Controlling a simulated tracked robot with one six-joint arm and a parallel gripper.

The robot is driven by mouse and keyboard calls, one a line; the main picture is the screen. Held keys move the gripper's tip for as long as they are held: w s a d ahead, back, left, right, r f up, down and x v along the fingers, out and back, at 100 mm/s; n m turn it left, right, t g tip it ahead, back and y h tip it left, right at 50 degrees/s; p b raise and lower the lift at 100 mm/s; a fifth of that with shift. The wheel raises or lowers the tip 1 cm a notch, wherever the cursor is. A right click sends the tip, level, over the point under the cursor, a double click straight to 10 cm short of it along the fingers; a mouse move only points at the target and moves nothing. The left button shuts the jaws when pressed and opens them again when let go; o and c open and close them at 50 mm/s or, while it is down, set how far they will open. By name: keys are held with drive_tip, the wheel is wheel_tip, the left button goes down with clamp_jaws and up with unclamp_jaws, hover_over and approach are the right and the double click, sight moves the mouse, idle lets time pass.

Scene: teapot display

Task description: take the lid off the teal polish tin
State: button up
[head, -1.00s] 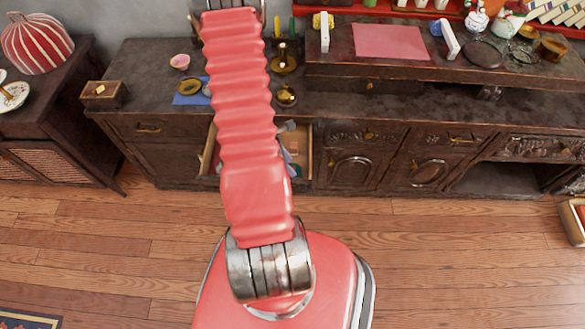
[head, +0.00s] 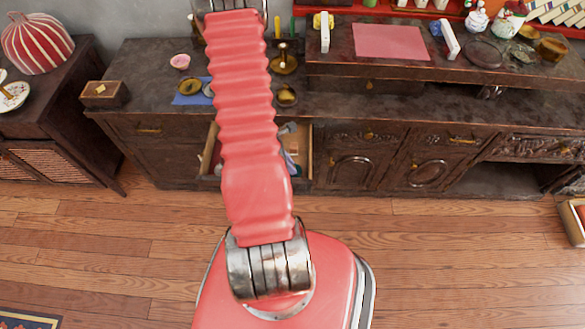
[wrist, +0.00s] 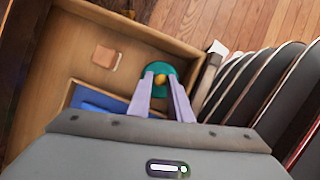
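The teal polish tin (wrist: 163,70) lies in an open wooden drawer in the wrist view. Its round teal top carries a small gold knob (wrist: 160,79). My gripper (wrist: 160,77) has two pale lavender fingers, set apart, pointing down at the tin. The knob shows between the fingertips; I see no clear contact with it. The fingers cover parts of the tin's near side.
The open drawer (wrist: 50,75) also holds a small tan-pink block (wrist: 105,57) and a blue item (wrist: 98,101). The cabinet top (head: 140,62) holds a wooden box (head: 104,94), a pink bowl (head: 180,62) and brass pieces.

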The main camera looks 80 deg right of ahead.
clamp_jaws()
drive_tip(key=shift+r, duration=0.1)
wheel_tip(320, 180, up, 10)
idle(0.9)
idle(0.4)
